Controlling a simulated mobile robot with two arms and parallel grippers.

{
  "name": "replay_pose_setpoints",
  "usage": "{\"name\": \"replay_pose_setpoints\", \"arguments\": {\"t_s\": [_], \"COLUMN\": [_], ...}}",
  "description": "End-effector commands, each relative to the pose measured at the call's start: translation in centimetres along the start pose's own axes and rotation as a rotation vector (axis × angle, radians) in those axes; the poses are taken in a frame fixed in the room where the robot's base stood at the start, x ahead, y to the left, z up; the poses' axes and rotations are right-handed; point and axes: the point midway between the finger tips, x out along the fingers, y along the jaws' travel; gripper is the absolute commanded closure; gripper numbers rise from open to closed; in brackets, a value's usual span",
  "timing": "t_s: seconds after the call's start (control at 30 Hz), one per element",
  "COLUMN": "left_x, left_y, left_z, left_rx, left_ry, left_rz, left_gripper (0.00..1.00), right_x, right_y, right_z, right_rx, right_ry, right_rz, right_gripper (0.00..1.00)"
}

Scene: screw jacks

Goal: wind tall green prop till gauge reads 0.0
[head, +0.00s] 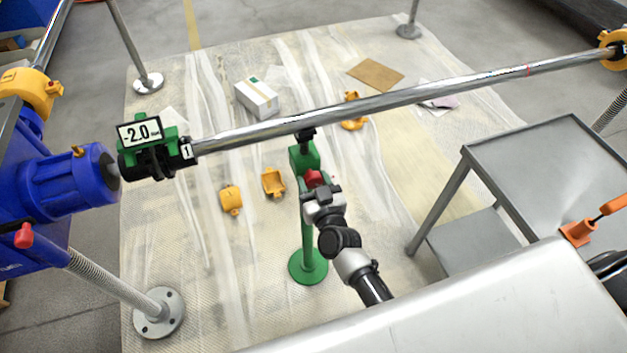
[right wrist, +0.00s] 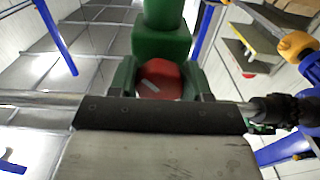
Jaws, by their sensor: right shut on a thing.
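The tall green prop (head: 307,236) stands upright on a round green base, its dark top at the underside of the long steel pipe (head: 370,104). A red knob (head: 313,178) sits on the prop's upper housing. My right gripper (head: 316,188) is at this knob, shut on it. In the right wrist view the red knob (right wrist: 160,80) is in front of the green housing (right wrist: 163,45), with the jaws at its sides. The gauge (head: 140,132) in a green clamp at the pipe's left end reads -2.0. My left gripper is out of view.
A blue machine (head: 60,185) with a red knob stands at the left. Yellow clamps (head: 231,199), a white box (head: 257,98) and cardboard (head: 375,75) lie on the sheeted floor. A grey metal cart (head: 545,150) stands at the right.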

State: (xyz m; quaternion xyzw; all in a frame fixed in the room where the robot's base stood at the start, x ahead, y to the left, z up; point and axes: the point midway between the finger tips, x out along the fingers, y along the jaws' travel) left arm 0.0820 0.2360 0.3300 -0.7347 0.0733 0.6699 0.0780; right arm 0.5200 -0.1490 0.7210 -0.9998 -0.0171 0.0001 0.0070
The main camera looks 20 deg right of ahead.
Motion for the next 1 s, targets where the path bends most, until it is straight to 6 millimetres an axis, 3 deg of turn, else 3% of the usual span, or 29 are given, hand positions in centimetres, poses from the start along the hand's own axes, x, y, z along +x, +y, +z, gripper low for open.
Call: {"name": "replay_pose_setpoints", "arguments": {"t_s": [0.6, 1.0], "left_x": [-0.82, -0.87], "left_y": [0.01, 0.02], "left_z": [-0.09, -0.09], "left_rx": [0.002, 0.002], "left_ry": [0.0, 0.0], "left_rz": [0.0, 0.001], "left_gripper": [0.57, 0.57], "right_x": [-0.01, -0.02], "right_y": [-0.29, -0.35], "right_z": [-0.06, -0.07], "right_rx": [0.488, 0.66], "right_ry": [-0.001, -0.001], "right_rz": [-0.001, 0.0], "right_gripper": [0.75, 0.75]}}
